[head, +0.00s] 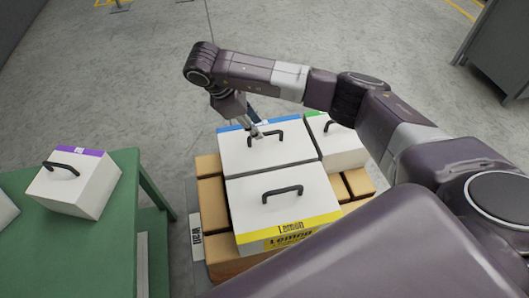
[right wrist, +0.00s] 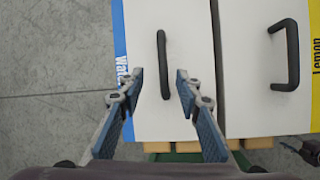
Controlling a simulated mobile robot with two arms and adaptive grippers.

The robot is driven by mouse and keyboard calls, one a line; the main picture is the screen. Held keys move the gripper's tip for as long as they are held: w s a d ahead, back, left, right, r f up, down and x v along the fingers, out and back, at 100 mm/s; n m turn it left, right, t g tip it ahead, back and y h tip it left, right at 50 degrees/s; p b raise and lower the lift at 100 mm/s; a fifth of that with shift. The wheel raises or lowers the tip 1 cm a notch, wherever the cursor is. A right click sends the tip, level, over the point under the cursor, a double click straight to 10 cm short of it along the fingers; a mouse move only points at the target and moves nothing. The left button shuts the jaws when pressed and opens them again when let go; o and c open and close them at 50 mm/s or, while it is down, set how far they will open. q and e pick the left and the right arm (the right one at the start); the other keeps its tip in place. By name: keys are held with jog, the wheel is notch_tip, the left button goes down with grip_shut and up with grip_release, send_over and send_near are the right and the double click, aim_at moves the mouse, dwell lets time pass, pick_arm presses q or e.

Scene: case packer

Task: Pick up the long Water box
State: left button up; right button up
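The Water box (head: 240,160) is white with a blue strip along its far edge and a black handle (head: 268,139). It sits on the stack, behind the Lemon box. In the right wrist view the Water box (right wrist: 188,30) shows its blue strip with partly hidden lettering and its upright black handle (right wrist: 163,65). My right gripper (head: 257,130) is above the Water box near its handle. In the right wrist view, my right gripper (right wrist: 160,74) is open, with its fingertips on either side of the lower part of the handle. Contact cannot be told. My left gripper is not in view.
The white Lemon box (head: 260,195) with a yellow strip adjoins the Water box in front. A green-striped box (head: 345,150) stands close on the right. Brown cartons (head: 212,205) lie beneath. A green table (head: 125,205) at left holds a purple-striped box (head: 85,190).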

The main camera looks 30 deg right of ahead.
aim_at(265, 133)
jog(key=d+f, duration=0.1)
jog(key=f+p, duration=0.1)
jog(key=s+d+f, duration=0.1)
jog(key=f, duration=0.1)
jog(key=shift+d, duration=0.3)
jog(key=shift+d+f, duration=0.15)
jog(key=shift+f, duration=0.35)
grip_shut()
jog(key=shift+w, duration=0.1)
jog(key=shift+w+r, duration=0.1)
jog(key=shift+r, duration=0.05)
